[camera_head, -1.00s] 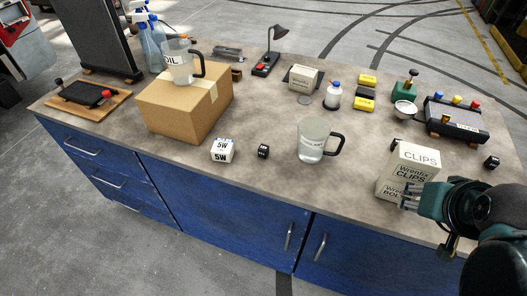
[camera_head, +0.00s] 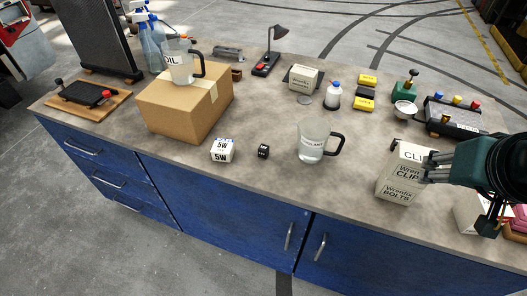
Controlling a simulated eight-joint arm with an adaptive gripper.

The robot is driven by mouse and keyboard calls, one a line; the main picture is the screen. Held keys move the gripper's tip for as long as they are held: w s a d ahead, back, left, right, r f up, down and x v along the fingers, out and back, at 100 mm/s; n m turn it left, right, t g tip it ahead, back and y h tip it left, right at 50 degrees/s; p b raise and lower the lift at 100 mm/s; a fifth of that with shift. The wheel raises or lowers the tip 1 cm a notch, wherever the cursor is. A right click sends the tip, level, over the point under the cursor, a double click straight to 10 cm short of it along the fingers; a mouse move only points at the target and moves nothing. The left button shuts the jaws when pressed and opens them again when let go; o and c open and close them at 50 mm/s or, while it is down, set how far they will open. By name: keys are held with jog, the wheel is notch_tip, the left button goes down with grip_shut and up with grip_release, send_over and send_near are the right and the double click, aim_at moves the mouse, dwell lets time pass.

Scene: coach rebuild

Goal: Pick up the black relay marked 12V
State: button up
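A small black cube with a pale mark (camera_head: 263,151) sits on the bench between the white 5W box and the clear jug; its mark is too small to read. A second small black cube, seen earlier near the right edge of the bench, is now hidden behind my arm. My gripper (camera_head: 431,167) is at the right, over the front part of the bench, overlapping the right side of the upright CLIPS box (camera_head: 398,185). Its grey fingers look apart with nothing between them. I cannot tell whether they touch the box.
The 5W box (camera_head: 222,150) and jug (camera_head: 312,142) flank the visible cube. A cardboard box (camera_head: 180,112) carries an oil jug (camera_head: 180,65). Yellow-and-black blocks (camera_head: 366,92) and a bottle (camera_head: 333,96) stand behind. A pale box (camera_head: 468,214) is below my arm. The bench's front-middle is clear.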

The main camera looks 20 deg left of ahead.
jog(key=w+a+r+n+g+y+p, duration=0.1)
jog(key=w+a+r+n+g+p, duration=0.2)
jog(key=w+a+p, duration=0.4)
jog(key=w+a+r+n+p, duration=0.25)
jog(key=a+n+p, duration=0.2)
jog(key=a, duration=0.45)
jog(key=n+g+h+p, duration=0.1)
jog(key=n+g+p, duration=0.3)
jog(key=n+p, duration=0.75)
send_over(263, 148)
jog(key=p, duration=0.2)
jog(key=shift+m, duration=0.8)
notch_tip(263, 148, down, 15)
jog(key=shift+w+r, duration=0.1)
jog(key=shift+f, duration=0.4)
jog(key=shift+f, duration=0.1)
jog(key=shift+f, duration=1.2)
jog(key=shift+f, duration=0.15)
